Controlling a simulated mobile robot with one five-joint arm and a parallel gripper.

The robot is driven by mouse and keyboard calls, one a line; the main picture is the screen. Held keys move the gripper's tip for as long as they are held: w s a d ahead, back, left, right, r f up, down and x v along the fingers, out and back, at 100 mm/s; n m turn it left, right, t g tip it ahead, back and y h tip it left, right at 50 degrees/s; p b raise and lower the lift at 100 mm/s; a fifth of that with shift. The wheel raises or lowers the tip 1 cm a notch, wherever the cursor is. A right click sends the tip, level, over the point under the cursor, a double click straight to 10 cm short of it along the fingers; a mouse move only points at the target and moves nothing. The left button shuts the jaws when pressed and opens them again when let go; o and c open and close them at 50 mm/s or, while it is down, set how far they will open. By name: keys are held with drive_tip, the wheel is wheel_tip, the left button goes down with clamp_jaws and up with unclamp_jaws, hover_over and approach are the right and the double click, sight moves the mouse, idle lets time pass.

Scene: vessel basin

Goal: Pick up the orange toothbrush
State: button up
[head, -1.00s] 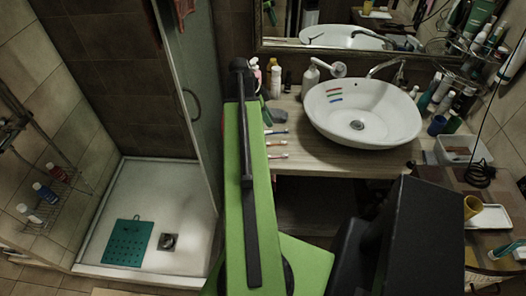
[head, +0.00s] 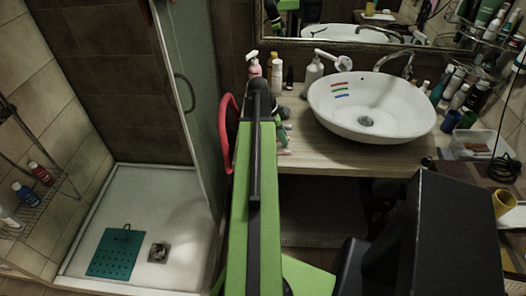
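I cannot make out the orange toothbrush for sure. Brush-like pieces lie on the wooden counter (head: 330,150), mostly hidden behind my raised green and black arm. One small pinkish-orange end (head: 284,152) shows just right of the arm near the counter's front edge, too small to identify. My gripper is not visible; the arm's dark upper end stands in front of the counter's left part.
A red curved thing (head: 227,130) shows left of my arm. The shower tray (head: 185,190) with a teal mat (head: 115,253) is at left.

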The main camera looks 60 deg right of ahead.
clamp_jaws()
idle(0.5)
